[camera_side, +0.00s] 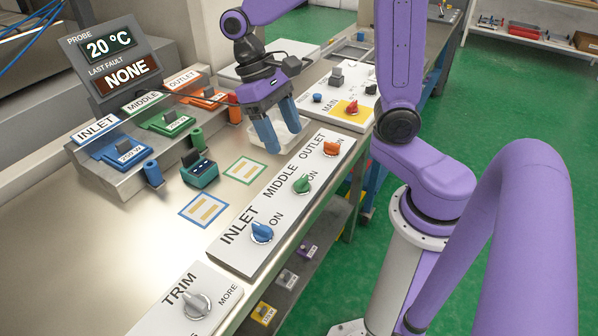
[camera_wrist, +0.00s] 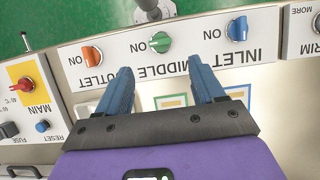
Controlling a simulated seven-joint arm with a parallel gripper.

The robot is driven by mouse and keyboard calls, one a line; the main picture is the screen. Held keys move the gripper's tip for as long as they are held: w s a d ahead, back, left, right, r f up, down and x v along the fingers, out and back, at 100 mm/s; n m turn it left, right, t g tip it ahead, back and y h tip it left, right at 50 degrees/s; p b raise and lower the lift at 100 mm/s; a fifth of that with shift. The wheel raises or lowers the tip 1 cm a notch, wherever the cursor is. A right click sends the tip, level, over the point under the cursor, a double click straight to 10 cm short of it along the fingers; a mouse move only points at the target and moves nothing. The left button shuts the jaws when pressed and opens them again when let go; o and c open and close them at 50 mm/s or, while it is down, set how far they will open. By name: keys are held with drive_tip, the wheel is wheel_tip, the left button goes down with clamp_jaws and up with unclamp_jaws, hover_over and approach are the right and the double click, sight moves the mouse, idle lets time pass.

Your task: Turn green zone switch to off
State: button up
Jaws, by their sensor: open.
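The green zone switch (camera_side: 302,183) is a rotary knob on the white zone panel (camera_side: 232,262), between the blue inlet knob (camera_side: 262,232) and the orange outlet knob (camera_side: 332,147). Its label reads MIDDLE, with ON printed beside it. The green knob also shows at the top middle of the wrist view (camera_wrist: 160,42). My gripper (camera_side: 278,138) is open and empty, its blue fingers pointing down above the bench, on the far side of the panel. In the wrist view the gripper's fingertips (camera_wrist: 163,74) are spread, with the green knob beyond the gap. Nothing is touched.
A TRIM panel (camera_side: 195,305) stands at the front, and a MAIN panel (camera_side: 350,105) with a red knob on yellow stands behind. A white tray (camera_side: 283,152) lies beneath my gripper. Colored modules labelled INLET, MIDDLE and OUTLET sit on a stepped rack (camera_side: 120,182) at left.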

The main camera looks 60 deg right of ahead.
sight(301, 179)
drive_tip(key=x, duration=1)
drive_tip(key=shift+c, duration=0.3)
drive_tip(key=c, duration=1)
